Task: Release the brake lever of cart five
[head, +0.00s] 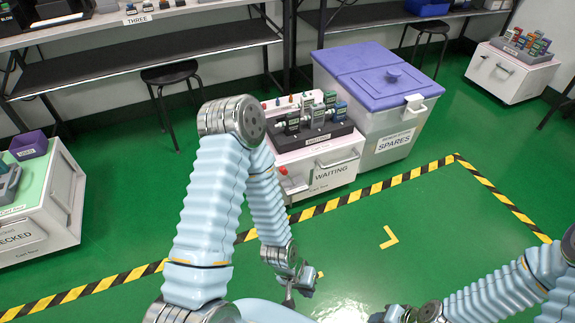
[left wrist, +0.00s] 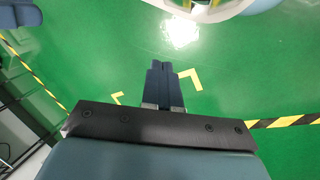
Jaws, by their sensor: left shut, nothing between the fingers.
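A white cart (head: 338,170) marked WAITING stands near the middle of the head view, with a row of testers in a dark rack (head: 318,137) on top. A red knob (head: 283,171) shows at its front left corner, probably a brake lever; its setting is unclear. The small print on the carts is too small to read, so I cannot tell which is cart five. My left gripper (head: 289,299) points down over the green floor, in front of and apart from this cart. Its fingers (left wrist: 165,86) are together and empty. My right gripper (head: 390,316) is partly cut off at the bottom edge.
A grey bin with a purple lid (head: 378,74), marked SPARES, stands right beside the WAITING cart. A cart marked CHECKED (head: 35,215) is at left, another cart (head: 508,72) at far right. A bench and stools (head: 170,73) stand behind. Taped floor in front is clear.

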